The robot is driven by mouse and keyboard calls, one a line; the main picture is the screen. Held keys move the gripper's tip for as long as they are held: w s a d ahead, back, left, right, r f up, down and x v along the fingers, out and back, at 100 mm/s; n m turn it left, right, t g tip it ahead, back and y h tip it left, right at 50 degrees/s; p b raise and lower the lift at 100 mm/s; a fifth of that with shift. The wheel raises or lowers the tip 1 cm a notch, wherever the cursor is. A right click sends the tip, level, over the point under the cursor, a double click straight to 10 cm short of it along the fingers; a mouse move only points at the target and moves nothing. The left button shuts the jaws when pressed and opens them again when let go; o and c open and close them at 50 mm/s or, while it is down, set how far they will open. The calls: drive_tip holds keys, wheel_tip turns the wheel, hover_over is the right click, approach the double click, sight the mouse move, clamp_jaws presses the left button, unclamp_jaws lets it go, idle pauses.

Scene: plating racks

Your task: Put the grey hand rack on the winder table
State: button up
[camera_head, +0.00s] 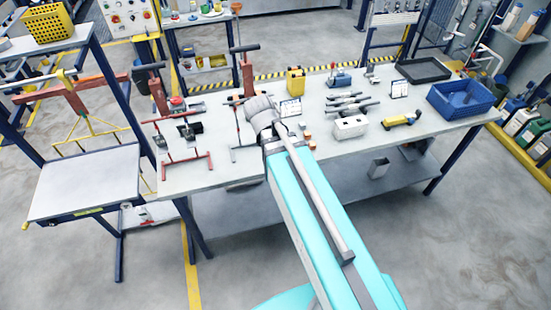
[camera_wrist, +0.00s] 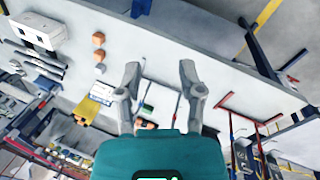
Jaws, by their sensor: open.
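A thin grey rack (camera_head: 237,138), which looks like the grey hand rack, is on the long workbench, just left of my gripper (camera_head: 262,112) in the head view. My gripper and arm cover part of it. In the wrist view, my gripper (camera_wrist: 160,70) is open, with bare bench top between its fingertips and nothing held. A small low table (camera_head: 85,182) with a bare grey top stands left of the bench. It appears to be the winder table, but no label is readable.
A red rack (camera_head: 185,160) stands left of the grey one; it also shows in the wrist view (camera_wrist: 265,122). The workbench (camera_head: 225,176) also holds a white box (camera_head: 350,127), a yellow tool (camera_head: 402,119) and a blue crate (camera_head: 460,100).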

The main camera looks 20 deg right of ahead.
drive_tip(key=s+m+y, duration=0.2)
drive_tip(key=s+a+m+y, duration=0.1)
drive_tip(key=shift+s+a+f+m+g, duration=0.1)
drive_tip(key=shift+s+f+m+g, duration=0.2)
drive_tip(key=shift+s+m, duration=0.1)
drive_tip(key=shift+f, duration=0.1)
idle(1.1)
